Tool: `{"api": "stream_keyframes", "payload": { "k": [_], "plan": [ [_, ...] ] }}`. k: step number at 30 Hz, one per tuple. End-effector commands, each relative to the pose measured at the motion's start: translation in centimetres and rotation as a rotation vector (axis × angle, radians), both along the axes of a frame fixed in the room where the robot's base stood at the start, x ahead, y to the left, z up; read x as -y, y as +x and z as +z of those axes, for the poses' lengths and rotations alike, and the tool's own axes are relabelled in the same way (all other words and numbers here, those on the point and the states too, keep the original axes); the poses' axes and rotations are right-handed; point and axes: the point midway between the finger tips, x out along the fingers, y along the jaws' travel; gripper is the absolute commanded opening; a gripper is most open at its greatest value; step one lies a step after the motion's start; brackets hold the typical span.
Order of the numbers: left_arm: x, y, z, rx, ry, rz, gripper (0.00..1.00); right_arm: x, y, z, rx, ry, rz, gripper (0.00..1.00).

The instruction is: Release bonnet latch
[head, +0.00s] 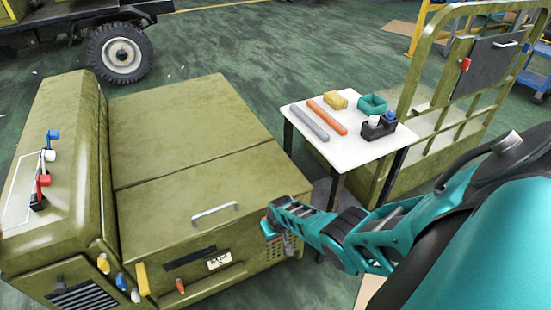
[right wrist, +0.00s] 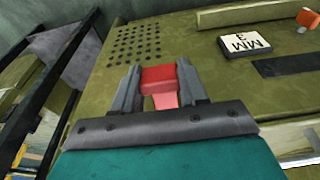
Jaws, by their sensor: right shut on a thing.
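The olive bonnet (head: 200,155) lies closed, with a pale handle (head: 215,212) near its front edge. My right gripper (head: 270,224) is at the right end of the front panel. In the right wrist view my right gripper (right wrist: 158,92) is shut on a red latch (right wrist: 158,76), with a finger on each side of it. The latch sits on the olive panel beside a patch of small holes (right wrist: 136,43). In the head view the gripper mostly hides this latch. A small orange-red piece (head: 180,286) shows farther left on the front. My left gripper is not in view.
A white table (head: 345,155) stands right of the bonnet with orange and grey bars, a yellow block, a green bin and a dark caddy. An olive frame with a dark door (head: 485,65) stands behind it. A marked plate (head: 219,261) is on the front panel.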

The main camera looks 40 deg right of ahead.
Motion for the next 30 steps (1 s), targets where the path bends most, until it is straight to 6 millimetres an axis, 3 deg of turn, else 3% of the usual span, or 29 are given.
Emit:
{"api": "stream_keyframes", "payload": {
  "k": [19, 20, 27, 30],
  "plan": [
    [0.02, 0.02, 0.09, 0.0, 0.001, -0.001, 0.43, 0.14, 0.5, 0.64, -0.036, 0.009, -0.001, 0.0],
    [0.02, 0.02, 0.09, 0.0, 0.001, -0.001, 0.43, 0.14, 0.51, 0.65, -0.036, 0.009, -0.001, 0.45],
    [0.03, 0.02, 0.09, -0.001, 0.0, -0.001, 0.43, 0.06, 0.39, 0.56, -0.039, 0.01, -0.001, 0.68],
    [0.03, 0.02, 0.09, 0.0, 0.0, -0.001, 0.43, 0.04, 0.27, 0.5, -0.041, 0.01, -0.001, 0.68]
  ]
}}
